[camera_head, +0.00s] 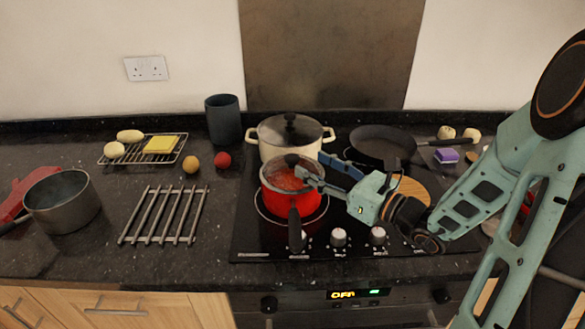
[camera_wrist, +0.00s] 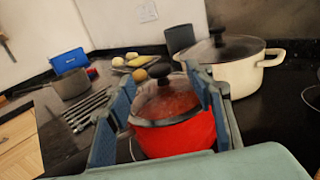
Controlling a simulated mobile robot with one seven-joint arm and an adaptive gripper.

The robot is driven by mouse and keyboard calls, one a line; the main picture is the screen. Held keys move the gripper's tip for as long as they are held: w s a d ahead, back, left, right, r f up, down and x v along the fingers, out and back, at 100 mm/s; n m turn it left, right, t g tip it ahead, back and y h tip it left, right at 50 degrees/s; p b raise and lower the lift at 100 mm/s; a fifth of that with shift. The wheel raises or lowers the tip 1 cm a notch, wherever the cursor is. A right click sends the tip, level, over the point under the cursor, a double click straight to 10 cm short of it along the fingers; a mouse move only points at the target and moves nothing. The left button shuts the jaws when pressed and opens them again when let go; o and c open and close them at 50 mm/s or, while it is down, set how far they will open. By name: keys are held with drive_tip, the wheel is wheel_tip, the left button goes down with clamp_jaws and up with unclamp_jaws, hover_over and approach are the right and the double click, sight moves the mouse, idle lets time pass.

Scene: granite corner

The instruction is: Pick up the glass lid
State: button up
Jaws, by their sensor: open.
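A glass lid (camera_head: 281,179) with a dark knob sits on a red saucepan (camera_head: 278,204) with a dark handle, on the hob. In the wrist view the lid (camera_wrist: 166,100) and the red pan (camera_wrist: 178,138) appear between my fingers. My gripper (camera_head: 318,171) is open at the right side of the lid, its fingers pointing toward the knob. In the wrist view one finger of my gripper (camera_wrist: 162,82) is on each side of the lid, and nothing is gripped. I cannot tell whether a finger touches the lid. Another lid (camera_head: 290,130) with a dark knob covers the cream pot behind.
The cream pot (camera_head: 264,151) stands close behind the red pan. A metal rack (camera_head: 163,216) and a grey pot (camera_head: 62,201) are left.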

sight(298, 160)
drive_tip(key=x, duration=0.7)
drive_tip(key=shift+a+f, duration=0.35)
drive_tip(key=shift+c, duration=0.5)
clamp_jaws()
